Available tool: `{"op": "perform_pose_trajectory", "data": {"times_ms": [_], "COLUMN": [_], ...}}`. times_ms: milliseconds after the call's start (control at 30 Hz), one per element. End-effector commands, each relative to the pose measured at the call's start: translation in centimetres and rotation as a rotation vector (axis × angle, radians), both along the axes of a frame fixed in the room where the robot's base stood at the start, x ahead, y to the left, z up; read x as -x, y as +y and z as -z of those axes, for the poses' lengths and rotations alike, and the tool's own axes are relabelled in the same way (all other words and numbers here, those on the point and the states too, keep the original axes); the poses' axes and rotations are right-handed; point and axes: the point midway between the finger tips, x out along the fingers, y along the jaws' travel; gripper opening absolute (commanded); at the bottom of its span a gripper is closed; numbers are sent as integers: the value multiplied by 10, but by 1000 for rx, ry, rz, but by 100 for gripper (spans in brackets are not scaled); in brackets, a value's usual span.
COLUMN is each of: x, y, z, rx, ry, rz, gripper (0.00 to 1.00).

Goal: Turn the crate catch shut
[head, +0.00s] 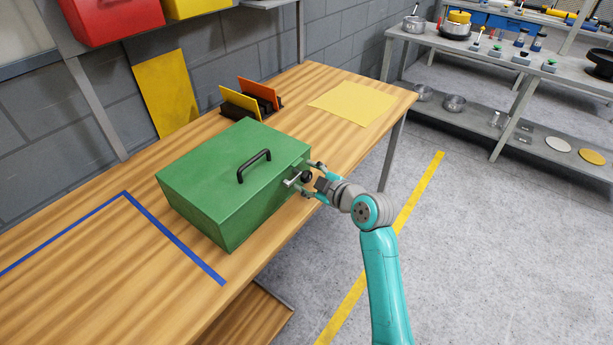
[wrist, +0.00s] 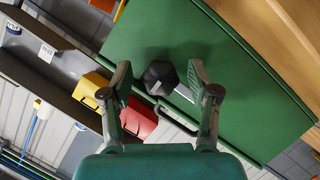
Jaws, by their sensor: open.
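The green crate (head: 215,185) stands on the wooden table with a black handle (head: 254,165) on its lid. Its catch (head: 293,180), a light metal lever with a dark knob (head: 306,177), sits on the crate's right end. In the wrist view the green crate face (wrist: 185,45) fills the upper middle, with the dark knob (wrist: 159,76) and part of the pale lever (wrist: 185,93) in front of it. My gripper (head: 312,179) is open at the catch. In the wrist view its fingertips (wrist: 159,80) stand either side of the knob, with gaps visible.
The wooden table (head: 100,265) carries blue tape (head: 170,235), a yellow sheet (head: 354,103) and upright orange and yellow panels (head: 258,95) in dark holders. Red (head: 110,15) and yellow bins (head: 195,5) hang above. Grey shelves (head: 490,60) stand at the right, beyond open floor.

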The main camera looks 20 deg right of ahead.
Motion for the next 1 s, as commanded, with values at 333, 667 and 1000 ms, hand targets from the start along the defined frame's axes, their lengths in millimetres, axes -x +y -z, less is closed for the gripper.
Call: {"op": "perform_pose_trajectory", "data": {"times_ms": [333,667,1000], "x": [-6,-5,-6], "y": [3,3,2], "z": [2,2,2], "rx": [0,0,-38], "ry": [-1,-1,27], "rz": [-1,-1,-1], "gripper": [61,0,0]}}
